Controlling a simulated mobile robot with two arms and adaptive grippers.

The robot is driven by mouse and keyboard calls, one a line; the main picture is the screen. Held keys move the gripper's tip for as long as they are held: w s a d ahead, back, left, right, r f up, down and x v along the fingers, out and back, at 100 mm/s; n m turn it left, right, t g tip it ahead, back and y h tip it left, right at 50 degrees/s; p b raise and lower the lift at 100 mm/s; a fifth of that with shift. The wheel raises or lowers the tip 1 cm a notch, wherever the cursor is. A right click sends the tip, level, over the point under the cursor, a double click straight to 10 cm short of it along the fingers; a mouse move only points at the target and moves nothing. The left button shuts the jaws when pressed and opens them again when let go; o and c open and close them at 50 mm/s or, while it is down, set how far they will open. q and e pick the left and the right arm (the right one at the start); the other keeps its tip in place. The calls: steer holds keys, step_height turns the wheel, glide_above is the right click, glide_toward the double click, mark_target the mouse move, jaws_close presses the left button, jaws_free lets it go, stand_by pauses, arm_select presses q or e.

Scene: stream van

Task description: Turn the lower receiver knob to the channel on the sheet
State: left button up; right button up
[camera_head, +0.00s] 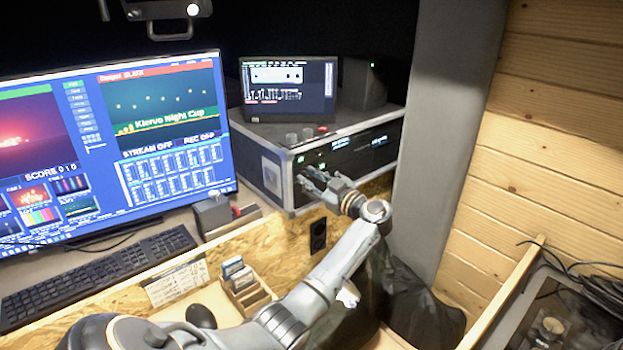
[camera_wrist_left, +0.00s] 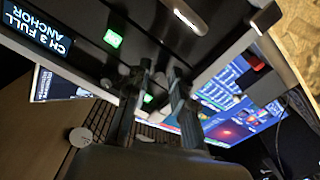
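The rack case (camera_head: 275,180) stands at the back right of the desk, with dark receiver units in its front. My left gripper (camera_head: 311,180) is at the lower left of that front. In the left wrist view its two fingers (camera_wrist_left: 165,76) stand apart, close to the dark panel. The lower receiver knob cannot be made out; the fingers cover that area. My right gripper is out of view.
A large monitor (camera_head: 170,120) and keyboard (camera_head: 95,275) are on the left. A small screen (camera_head: 289,88) and a dark speaker (camera_head: 363,83) stand on the case. A grey pillar (camera_head: 440,140) borders the case's right.

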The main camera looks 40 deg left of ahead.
arm_select(q)
jaws_close()
steer(key=shift+n, duration=0.3)
steer(key=n+b, duration=0.1)
steer(key=n, duration=0.2)
steer(key=shift+f, duration=0.15)
steer(key=shift+n+b, duration=4.3)
steer(key=shift+n, duration=2.1)
